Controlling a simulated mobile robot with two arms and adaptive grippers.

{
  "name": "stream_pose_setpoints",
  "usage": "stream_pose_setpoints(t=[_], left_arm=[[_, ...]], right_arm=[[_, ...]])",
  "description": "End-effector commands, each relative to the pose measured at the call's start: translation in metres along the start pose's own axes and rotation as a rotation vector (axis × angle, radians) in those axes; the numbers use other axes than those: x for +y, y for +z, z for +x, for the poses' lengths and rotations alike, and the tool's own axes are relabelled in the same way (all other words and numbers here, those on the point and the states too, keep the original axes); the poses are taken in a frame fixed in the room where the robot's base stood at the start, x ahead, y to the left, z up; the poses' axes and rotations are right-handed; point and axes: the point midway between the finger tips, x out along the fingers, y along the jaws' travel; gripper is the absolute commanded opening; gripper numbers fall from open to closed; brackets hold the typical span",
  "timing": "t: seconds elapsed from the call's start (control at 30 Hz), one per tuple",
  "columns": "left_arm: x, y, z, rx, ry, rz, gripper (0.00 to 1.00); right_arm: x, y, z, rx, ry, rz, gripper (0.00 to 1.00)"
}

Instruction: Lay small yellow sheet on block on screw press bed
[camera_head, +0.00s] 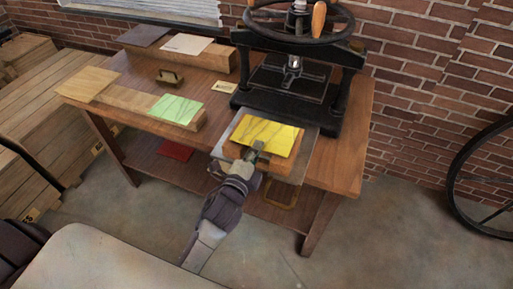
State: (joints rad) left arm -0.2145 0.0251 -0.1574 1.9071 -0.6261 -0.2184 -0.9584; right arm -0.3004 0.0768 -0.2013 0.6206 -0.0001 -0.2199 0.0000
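The small yellow sheet (268,133) lies over, or just above, a wooden block (237,151); I cannot tell whether it rests fully on it. The block is on the grey bed plate (306,158), which sticks out in front of the black screw press (290,90). My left gripper (256,150) is at the near edge of the sheet, its fingertips overlapping that edge in the picture. The fingers are too small to tell whether they are shut on the sheet. My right gripper is not in view.
A green sheet (176,109) and a tan sheet (88,84) lie on a long board at the table's left. A white sheet (187,44) and a dark sheet (143,35) lie on a board behind. A brass-coloured handled object (170,77) stands between. A red item (175,150) is on the shelf below.

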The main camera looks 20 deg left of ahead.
Motion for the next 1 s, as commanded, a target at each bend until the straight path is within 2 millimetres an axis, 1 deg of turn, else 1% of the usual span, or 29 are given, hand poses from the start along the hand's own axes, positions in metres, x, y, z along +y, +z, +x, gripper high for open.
stream_pose_setpoints(t=[0.9, 0.97, 1.0], left_arm=[[0.0017, 0.0, 0.0, 0.0, 0.0, -0.001, 0.0], [0.0017, 0.0, 0.0, 0.0, 0.0, -0.001, 0.1], [0.0017, 0.0, 0.0, 0.0, 0.0, -0.001, 0.17]], right_arm=[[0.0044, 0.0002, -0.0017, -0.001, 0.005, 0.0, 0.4], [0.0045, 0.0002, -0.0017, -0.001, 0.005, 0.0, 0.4], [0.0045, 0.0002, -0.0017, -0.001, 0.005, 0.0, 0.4]])
